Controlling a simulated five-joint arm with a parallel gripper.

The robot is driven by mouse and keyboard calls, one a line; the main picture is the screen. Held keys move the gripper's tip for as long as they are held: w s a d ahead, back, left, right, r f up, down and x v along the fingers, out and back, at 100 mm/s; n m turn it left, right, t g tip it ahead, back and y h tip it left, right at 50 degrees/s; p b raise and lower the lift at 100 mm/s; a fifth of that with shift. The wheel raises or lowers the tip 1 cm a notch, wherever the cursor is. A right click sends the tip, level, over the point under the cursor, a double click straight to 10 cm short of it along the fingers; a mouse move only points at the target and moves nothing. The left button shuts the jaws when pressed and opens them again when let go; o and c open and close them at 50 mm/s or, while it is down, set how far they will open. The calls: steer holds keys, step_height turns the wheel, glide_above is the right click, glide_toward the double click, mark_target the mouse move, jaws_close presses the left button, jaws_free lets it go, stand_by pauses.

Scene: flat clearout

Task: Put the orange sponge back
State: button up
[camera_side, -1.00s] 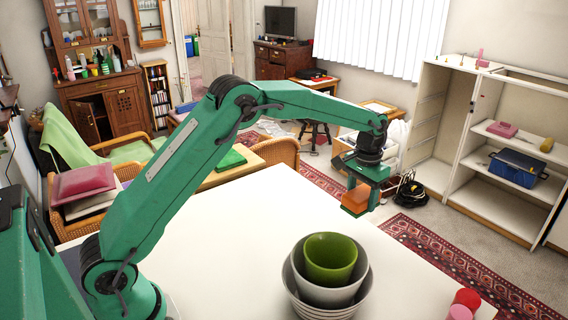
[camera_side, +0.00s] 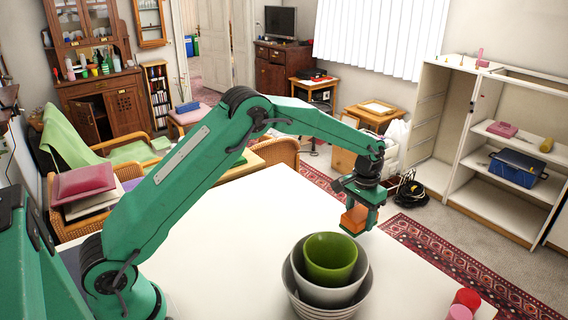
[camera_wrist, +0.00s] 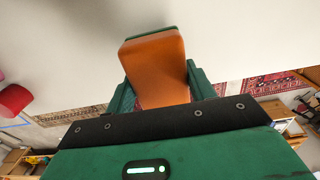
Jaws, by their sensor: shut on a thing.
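The orange sponge (camera_side: 354,219) is held in my gripper (camera_side: 357,212), above the far right part of the white table (camera_side: 240,225). In the wrist view the sponge (camera_wrist: 155,66) sits between the two green fingers of my gripper (camera_wrist: 160,85), with a green layer at its far end. The gripper is shut on it. In the side view the sponge hangs just behind the stacked bowls, and I cannot tell its exact height over the table.
Nested bowls (camera_side: 295,286) with a green one (camera_side: 331,259) on top stand near the table's front. Red and pink cups (camera_side: 463,303) stand at the right edge. The table's middle is clear. A patterned rug (camera_side: 470,270) lies on the floor beyond the edge.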

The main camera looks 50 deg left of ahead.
mark_target(360, 212)
steer(key=shift+f, duration=1.85)
steer(key=shift+f, duration=0.1)
steer(key=o, duration=1)
steer(key=shift+c, duration=0.2)
step_height(360, 212, up, 11)
steer(key=shift+r, duration=0.65)
